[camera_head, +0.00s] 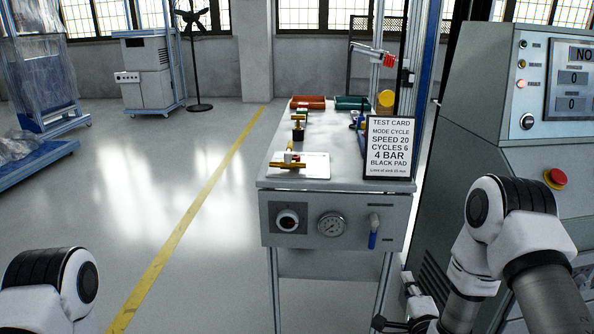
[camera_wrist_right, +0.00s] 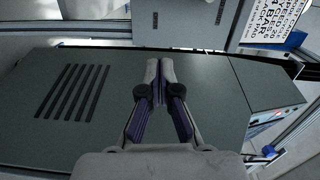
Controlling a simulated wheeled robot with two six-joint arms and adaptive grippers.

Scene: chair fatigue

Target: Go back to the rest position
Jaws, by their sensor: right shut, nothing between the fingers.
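My right arm comes in from the right in the head view and reaches down past the right side of the test bench (camera_head: 264,178). My right gripper (camera_head: 380,323) is low at the bottom edge, beside the bench leg and partly cut off. In the right wrist view my right gripper (camera_wrist_right: 160,72) is shut and empty, its fingertips together in front of a dark grey panel (camera_wrist_right: 210,100) with slots. I cannot tell whether they touch the panel. Of my left arm only a joint shows at the lower left; its gripper is out of view.
The bench carries a test card (camera_head: 388,150), a white plate (camera_head: 315,168) with brass parts, a red tray (camera_head: 308,102) and a green tray (camera_head: 352,102). Its front has a knob (camera_head: 287,220), gauge (camera_head: 331,225) and blue lever (camera_head: 372,240). A cabinet with a red button (camera_head: 556,178) stands right.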

